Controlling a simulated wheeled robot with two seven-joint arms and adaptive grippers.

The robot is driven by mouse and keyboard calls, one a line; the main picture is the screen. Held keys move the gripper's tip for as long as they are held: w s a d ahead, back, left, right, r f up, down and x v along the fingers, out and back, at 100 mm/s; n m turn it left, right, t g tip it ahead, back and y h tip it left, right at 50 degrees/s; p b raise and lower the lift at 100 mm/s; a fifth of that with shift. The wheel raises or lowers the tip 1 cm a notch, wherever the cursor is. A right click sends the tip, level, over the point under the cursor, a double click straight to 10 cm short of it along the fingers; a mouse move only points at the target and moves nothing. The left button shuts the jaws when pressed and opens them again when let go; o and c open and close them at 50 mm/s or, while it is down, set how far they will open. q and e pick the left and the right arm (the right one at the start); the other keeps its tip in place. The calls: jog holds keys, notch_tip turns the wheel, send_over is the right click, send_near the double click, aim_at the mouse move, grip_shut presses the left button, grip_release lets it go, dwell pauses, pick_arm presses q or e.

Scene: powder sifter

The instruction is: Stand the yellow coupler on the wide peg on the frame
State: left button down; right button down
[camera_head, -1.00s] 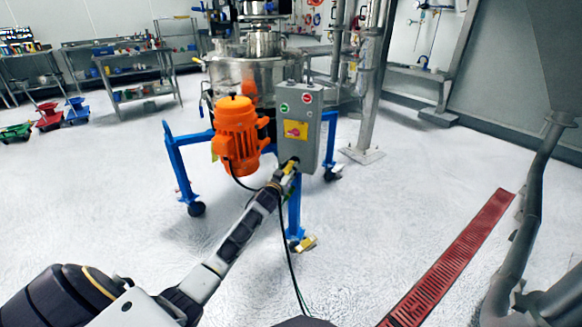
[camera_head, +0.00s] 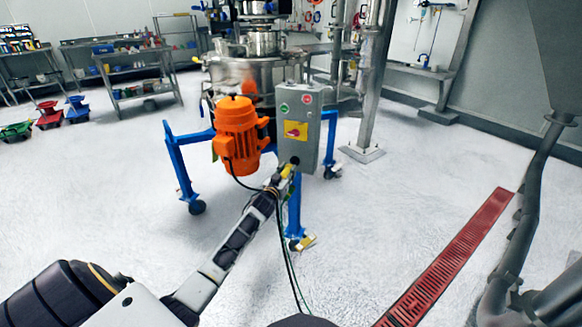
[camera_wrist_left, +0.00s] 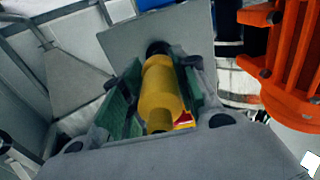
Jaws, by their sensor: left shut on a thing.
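The yellow coupler (camera_wrist_left: 160,90) is a stepped cylinder between the green pads of my left gripper (camera_wrist_left: 150,105) in the left wrist view. In the head view, my left gripper (camera_head: 279,181) is in front of the lower part of the grey control box, with a little of the yellow coupler (camera_head: 288,171) showing. It is shut on the coupler. A dark round part (camera_wrist_left: 157,48) shows at the coupler's far end; I cannot tell whether they touch. The blue frame (camera_head: 172,157) stands behind and around the arm. I cannot make out the wide peg. My right gripper is not in view.
The grey control box (camera_head: 299,125) has red and green buttons and a yellow plate. An orange motor (camera_head: 237,135) is just left of it. Black cables hang beside my left arm. A red floor grate (camera_head: 450,255) lies right; the white floor between is clear.

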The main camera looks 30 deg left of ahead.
pick_arm(q)
jog(key=shift+s+d+p, duration=0.1)
jog(key=shift+s+p, duration=0.3)
jog(key=shift+s, duration=0.3)
dwell(0.6)
